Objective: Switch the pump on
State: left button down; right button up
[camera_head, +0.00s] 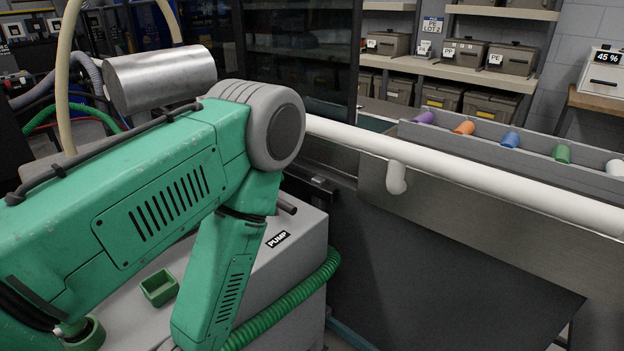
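The pump is a light grey box (290,262) at the lower middle, with a black-and-white PUMP label (278,239) on its top. A small open green square cup (159,288) sits on its top, to the left. A short dark cylinder (287,206) sticks out behind the label; I cannot tell whether it is a switch. A large green jointed arm (150,195) comes in from the left and bends down across the box, hiding much of it. No switch can be made out clearly. Neither of my grippers is in view.
A ribbed green hose (290,305) runs along the box's right side. A white pipe (450,172) crosses rightward above a metal trough. Several coloured cylinders, one of them blue (510,139), lie in a grey rack. Shelves with labelled bins (463,52) stand behind. A display (606,58) reads 45 %.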

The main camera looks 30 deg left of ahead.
aim_at(281, 204)
jog(key=u, duration=1.1)
